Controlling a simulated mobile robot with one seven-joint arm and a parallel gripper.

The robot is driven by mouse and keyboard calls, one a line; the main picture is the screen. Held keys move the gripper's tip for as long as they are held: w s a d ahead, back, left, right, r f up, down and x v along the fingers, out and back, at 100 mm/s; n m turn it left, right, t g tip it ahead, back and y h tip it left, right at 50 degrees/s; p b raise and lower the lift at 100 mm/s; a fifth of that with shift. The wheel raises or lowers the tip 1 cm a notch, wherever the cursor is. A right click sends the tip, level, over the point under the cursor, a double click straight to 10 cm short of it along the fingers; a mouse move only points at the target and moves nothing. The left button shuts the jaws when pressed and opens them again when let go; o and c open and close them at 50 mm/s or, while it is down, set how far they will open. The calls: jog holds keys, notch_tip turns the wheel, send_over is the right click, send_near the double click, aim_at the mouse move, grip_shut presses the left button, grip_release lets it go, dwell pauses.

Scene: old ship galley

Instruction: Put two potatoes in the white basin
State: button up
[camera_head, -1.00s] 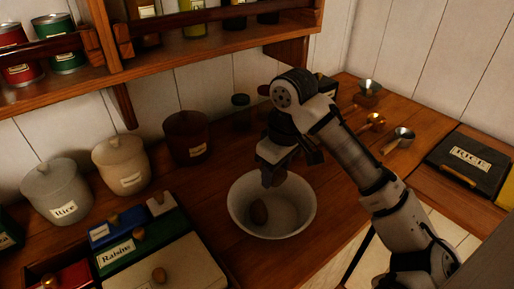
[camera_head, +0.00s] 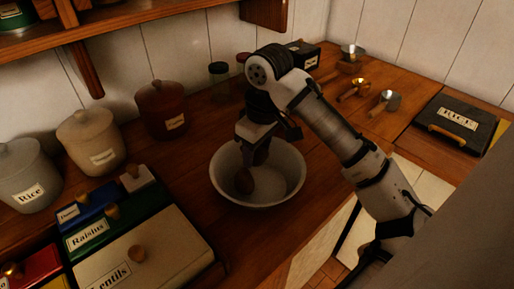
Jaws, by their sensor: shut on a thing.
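The white basin (camera_head: 285,193) stands on the wooden counter. One brown potato (camera_head: 244,181) lies inside it, toward the left. My gripper (camera_head: 262,150) points down over the back part of the basin. It is shut on a second potato (camera_head: 261,157), dark and partly hidden by the fingers, at about rim height or just inside. I cannot tell whether the held potato touches the basin.
Labelled boxes, one reading Lentils (camera_head: 150,250), stand at front left. Canisters, including a Rice jar (camera_head: 28,178) and a brown jar (camera_head: 162,110), line the wall. Metal scoops (camera_head: 388,100) and a black Rice box (camera_head: 455,122) are at right. A shelf (camera_head: 110,28) hangs above.

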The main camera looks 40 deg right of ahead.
aim_at(263, 151)
jog(key=o, duration=1.1)
jog(key=shift+r, duration=0.1)
notch_tip(263, 151, up, 14)
jog(key=s, duration=0.1)
jog(key=shift+s+d, duration=0.25)
jog(key=shift+s, duration=0.05)
jog(key=shift+f, duration=0.2)
